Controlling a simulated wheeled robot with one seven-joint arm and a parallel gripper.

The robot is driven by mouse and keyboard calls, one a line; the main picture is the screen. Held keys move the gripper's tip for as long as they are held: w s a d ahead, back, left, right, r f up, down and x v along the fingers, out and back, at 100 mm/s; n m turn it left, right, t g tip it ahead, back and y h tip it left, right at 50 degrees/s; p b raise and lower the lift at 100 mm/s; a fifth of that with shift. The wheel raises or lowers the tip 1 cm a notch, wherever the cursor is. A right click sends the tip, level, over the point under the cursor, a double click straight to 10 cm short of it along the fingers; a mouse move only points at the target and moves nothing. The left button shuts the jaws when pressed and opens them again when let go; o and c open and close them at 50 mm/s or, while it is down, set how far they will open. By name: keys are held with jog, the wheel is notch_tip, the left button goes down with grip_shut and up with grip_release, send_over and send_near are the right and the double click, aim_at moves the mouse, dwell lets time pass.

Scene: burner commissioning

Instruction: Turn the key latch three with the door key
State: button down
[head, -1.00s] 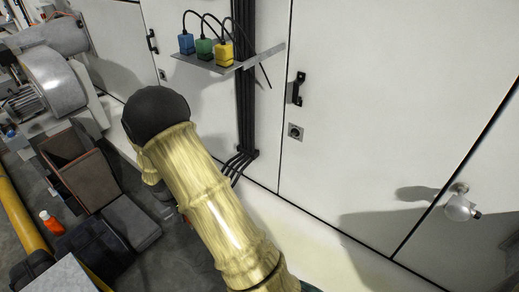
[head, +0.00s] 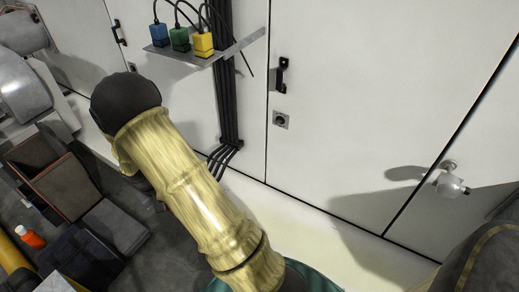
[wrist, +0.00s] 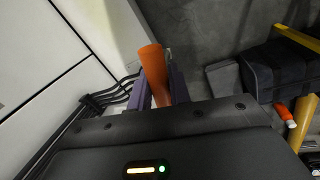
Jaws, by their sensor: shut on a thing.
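My gripper (wrist: 160,88) shows in the wrist view, its two purple fingers shut on an orange-handled thing, which I take to be the door key (wrist: 152,66). A small grey piece shows beside the handle; the rest of it is hidden. In the head view, a square key latch (head: 281,119) with a dark round centre sits on a white cabinet door (head: 340,120), below a black handle (head: 281,75). I cannot tell whether this is latch three. My gripper is hidden behind my arm in the head view, and the key appears apart from any latch.
A metal shelf (head: 245,47) with blue, green and yellow blocks juts out beside black vertical cables (head: 229,100). A silver fitting (head: 449,184) sticks out at the right. Open brown box (head: 55,180), dark bag (head: 85,258) and orange bottle (head: 30,237) lie at the left.

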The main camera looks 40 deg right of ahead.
jog(key=shift+d, duration=0.2)
jog(key=s+d+f+m+g+h+p, duration=0.1)
jog(key=s+d+h, duration=0.3)
jog(key=d, duration=0.7)
jog(key=s+d+f+m+g+h+p, duration=0.15)
jog(key=s+d+h, duration=0.25)
jog(key=d, duration=0.7)
jog(key=w+d+r+n+t+h, duration=0.2)
jog(key=d+t+h, duration=0.2)
jog(key=d, duration=0.2)
jog(key=w+d+r+n+t+h, duration=0.2)
jog(key=d+n+t+h, duration=0.1)
jog(key=d, duration=0.3)
jog(key=shift+d+n+t+h+p, duration=0.35)
jog(key=shift+d+h+p, duration=0.05)
jog(key=shift+h, duration=0.1)
jog(key=shift+w+r, duration=0.1)
jog(key=shift+d, duration=0.1)
